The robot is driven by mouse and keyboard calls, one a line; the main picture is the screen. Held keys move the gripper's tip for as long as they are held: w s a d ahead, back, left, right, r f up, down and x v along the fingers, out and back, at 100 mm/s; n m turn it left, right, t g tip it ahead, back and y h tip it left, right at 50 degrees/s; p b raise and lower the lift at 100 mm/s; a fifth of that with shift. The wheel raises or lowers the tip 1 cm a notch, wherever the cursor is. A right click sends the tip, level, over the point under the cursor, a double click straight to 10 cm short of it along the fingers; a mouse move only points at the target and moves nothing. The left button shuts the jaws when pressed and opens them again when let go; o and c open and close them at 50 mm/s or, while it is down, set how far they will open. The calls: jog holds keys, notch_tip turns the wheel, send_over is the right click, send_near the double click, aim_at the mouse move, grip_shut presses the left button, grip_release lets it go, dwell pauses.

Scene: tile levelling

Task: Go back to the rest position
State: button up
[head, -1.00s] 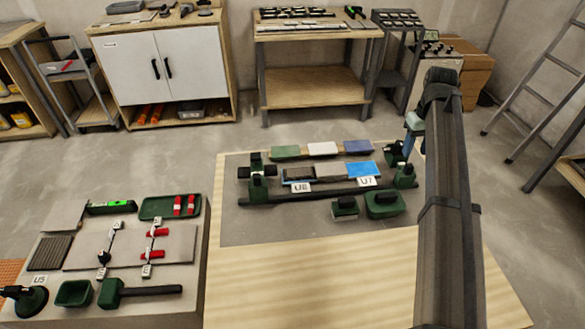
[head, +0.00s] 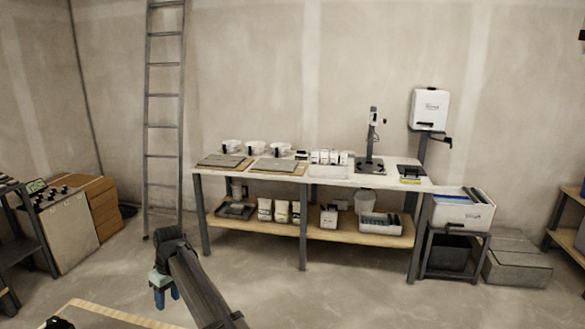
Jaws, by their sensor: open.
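My gripper (head: 166,296) is in the lower left of the head view, at the end of my dark arm. Its two blue fingers point down and stand apart. It is open, and I see nothing between the fingers. The work table (head: 128,317) shows only as a pale wooden edge and a grey strip at the bottom left. The gripper appears just above or beyond that edge; I cannot tell its height.
A long bench (head: 330,178) with white bowls, boxes and a stand is against the back wall. A ladder (head: 163,120) leans left of it. The floor (head: 330,300) in front is bare.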

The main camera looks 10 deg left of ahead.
jog(key=w+d+f+m+y, duration=0.15)
jog(key=w+d+f, duration=0.35)
jog(key=d, duration=0.5)
jog(key=w+d+f+m, duration=0.3)
jog(key=w+d+f, duration=0.2)
jog(key=d, duration=0.5)
jog(key=w+d+f+m+y, duration=0.1)
jog(key=w+d+f+m, duration=0.1)
jog(key=w+d+f, duration=0.6)
jog(key=s+d+f+m+g+h, duration=0.1)
jog(key=s+d+f+m, duration=0.1)
jog(key=s+d+f, duration=1)
jog(key=s+d+f+m+g+h, duration=0.1)
jog(key=s+d+f+m+h, duration=0.15)
jog(key=s+d+f, duration=1)
jog(key=s+d+f+m+g, duration=0.1)
jog(key=s+d, duration=0.4)
jog(key=s, duration=0.3)
jog(key=s+d+m+g, duration=0.1)
jog(key=s+d, duration=0.4)
jog(key=s, duration=0.4)
jog(key=s+d+f+m+g+h, duration=0.1)
jog(key=s+d+g, duration=0.1)
jog(key=s+d, duration=0.3)
jog(key=s, duration=0.4)
jog(key=shift+f, duration=0.35)
